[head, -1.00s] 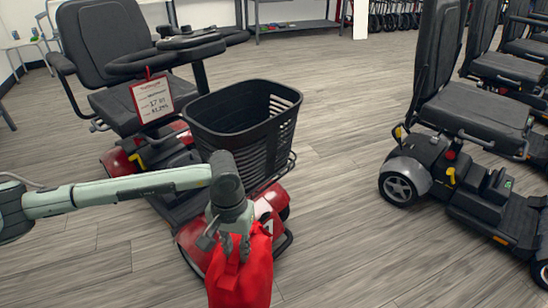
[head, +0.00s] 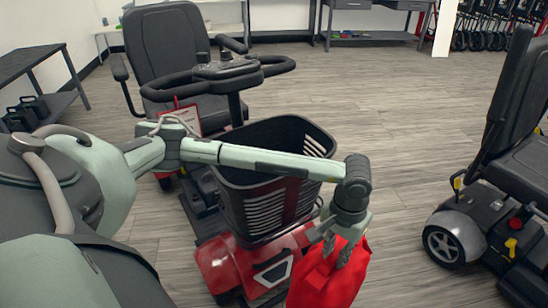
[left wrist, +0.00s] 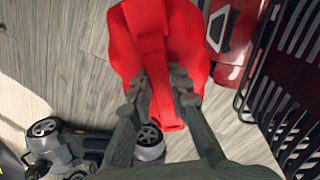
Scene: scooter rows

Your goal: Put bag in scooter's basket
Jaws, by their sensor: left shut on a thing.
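A red bag (head: 329,274) hangs from my left gripper (head: 338,250), in front of and to the right of the basket in the head view. The gripper is shut on the bag's upper part; the left wrist view also shows the bag (left wrist: 168,45) between the fingers (left wrist: 160,92). The black scooter basket (head: 262,205) is mounted on the front of a red scooter (head: 222,265). My left forearm crosses over the basket and hides part of its opening. The bag is outside the basket and below its rim. My right gripper is not in view.
Another scooter (head: 490,225) stands at the right, with open floor (head: 415,120) between. A dark shelf table (head: 35,65) is at the far left. The scooter's handlebar (head: 220,72) and seat (head: 168,50) stand behind the basket.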

